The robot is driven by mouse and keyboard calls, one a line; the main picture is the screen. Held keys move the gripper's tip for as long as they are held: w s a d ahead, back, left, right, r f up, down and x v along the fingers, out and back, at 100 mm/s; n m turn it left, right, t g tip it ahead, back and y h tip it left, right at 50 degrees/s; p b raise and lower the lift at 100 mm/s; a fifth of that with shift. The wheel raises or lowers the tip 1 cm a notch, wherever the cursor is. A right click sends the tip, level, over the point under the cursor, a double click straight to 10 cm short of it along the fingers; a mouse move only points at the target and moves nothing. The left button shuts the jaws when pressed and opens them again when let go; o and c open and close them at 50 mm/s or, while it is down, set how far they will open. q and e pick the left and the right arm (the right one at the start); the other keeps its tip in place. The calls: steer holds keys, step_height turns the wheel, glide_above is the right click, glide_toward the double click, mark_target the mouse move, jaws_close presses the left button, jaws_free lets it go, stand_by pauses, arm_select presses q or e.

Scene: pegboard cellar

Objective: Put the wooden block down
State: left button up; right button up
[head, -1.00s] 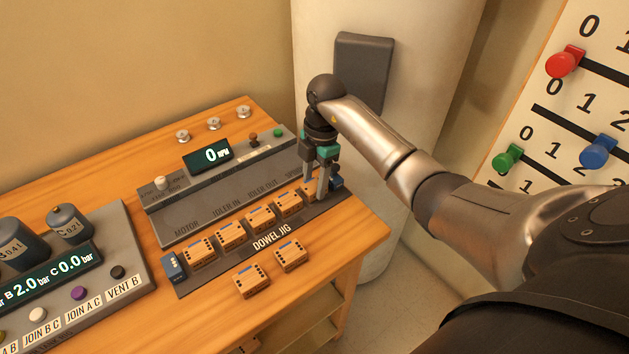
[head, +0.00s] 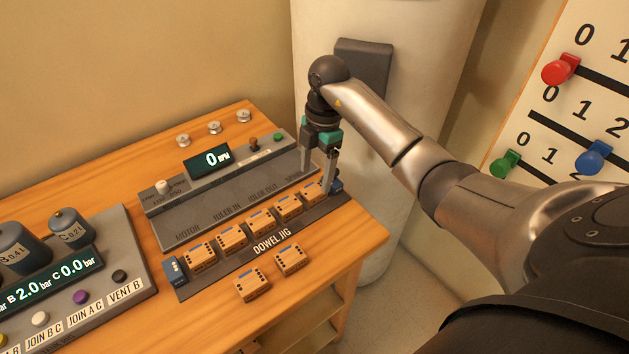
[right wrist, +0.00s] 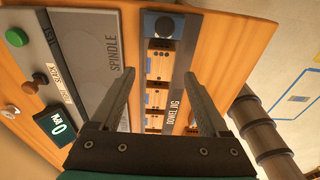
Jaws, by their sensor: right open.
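The dowel jig (head: 268,246) is a dark tray holding a row of several orange wooden blocks with dark holes, between two blue end pieces. The wooden block at its right end (head: 314,194) sits in the row beside the right end piece (head: 337,186). My right gripper (head: 316,181) is open just above this block, one finger on each side. The right wrist view shows the open fingers (right wrist: 159,73) with the row of blocks between them. Whether a finger touches the block cannot be told. My left gripper is not in view.
Two loose wooden blocks (head: 252,284) (head: 291,259) lie on the table in front of the jig. A grey spindle panel (head: 225,208) stands behind it. A pressure panel (head: 120,240) is at the left. The table's right edge is close to the jig.

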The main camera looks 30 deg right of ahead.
mark_target(319, 186)
step_height(319, 186, up, 8)
steer(key=shift+d+f+p, duration=0.15)
steer(key=shift+d+p, duration=0.3)
stand_by(2.1)
